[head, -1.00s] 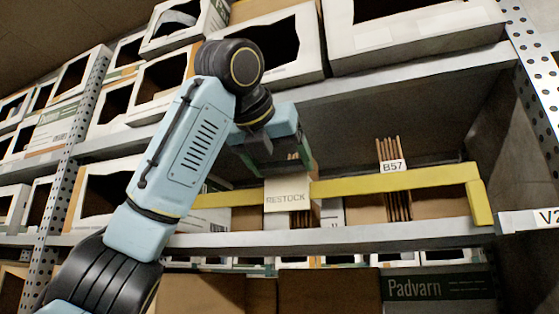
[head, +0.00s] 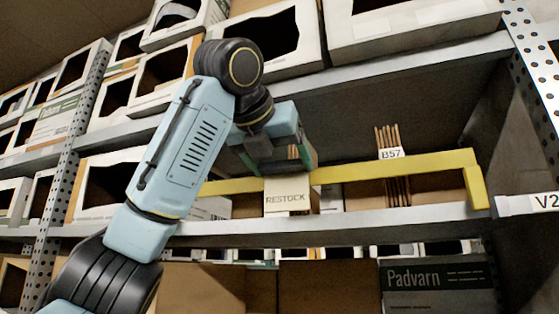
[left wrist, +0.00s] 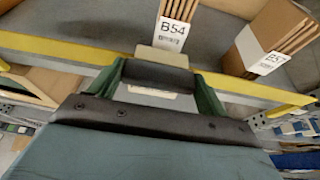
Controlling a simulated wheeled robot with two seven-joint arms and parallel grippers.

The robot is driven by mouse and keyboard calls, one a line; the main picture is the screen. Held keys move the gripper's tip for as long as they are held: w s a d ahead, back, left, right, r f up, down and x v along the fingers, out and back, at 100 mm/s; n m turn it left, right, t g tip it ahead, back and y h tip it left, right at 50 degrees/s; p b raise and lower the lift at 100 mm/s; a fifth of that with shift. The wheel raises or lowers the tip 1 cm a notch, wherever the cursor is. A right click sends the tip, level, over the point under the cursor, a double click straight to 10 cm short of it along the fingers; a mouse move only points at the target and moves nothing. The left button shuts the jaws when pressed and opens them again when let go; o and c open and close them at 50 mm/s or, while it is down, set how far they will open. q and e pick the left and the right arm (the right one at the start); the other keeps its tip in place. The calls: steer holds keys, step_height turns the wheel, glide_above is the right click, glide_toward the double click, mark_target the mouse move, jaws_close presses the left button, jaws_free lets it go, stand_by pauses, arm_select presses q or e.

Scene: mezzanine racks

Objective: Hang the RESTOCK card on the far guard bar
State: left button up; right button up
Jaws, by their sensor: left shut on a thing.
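The cream RESTOCK card (head: 286,199) is upright under my left gripper, its face in front of the yellow guard bar (head: 400,170). My left gripper (head: 285,168) is shut on the card's top, at bar height. In the left wrist view, the green fingers (left wrist: 165,85) close on a dark piece at the bar (left wrist: 60,48). A cream part of the card (left wrist: 160,58) shows beyond the bar, and another cream part shows on the near side. The fingers hide whether the card's top rests on the bar. My right gripper is not in view.
Behind the bar stand upright brown cardboard sheets tagged B57 (head: 391,154); the left wrist view also shows a B54 tag (left wrist: 172,32). A perforated rack post (head: 535,85) is at right. Open white boxes (head: 410,30) fill the shelf above. A Padvarn box (head: 436,288) stands below.

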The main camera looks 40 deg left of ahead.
arm_select(q)
steer(key=o, duration=1)
steer(key=b+v, duration=0.3)
steer(key=v, duration=1)
steer(key=shift+s, duration=0.2)
steer(key=shift+r, duration=0.1)
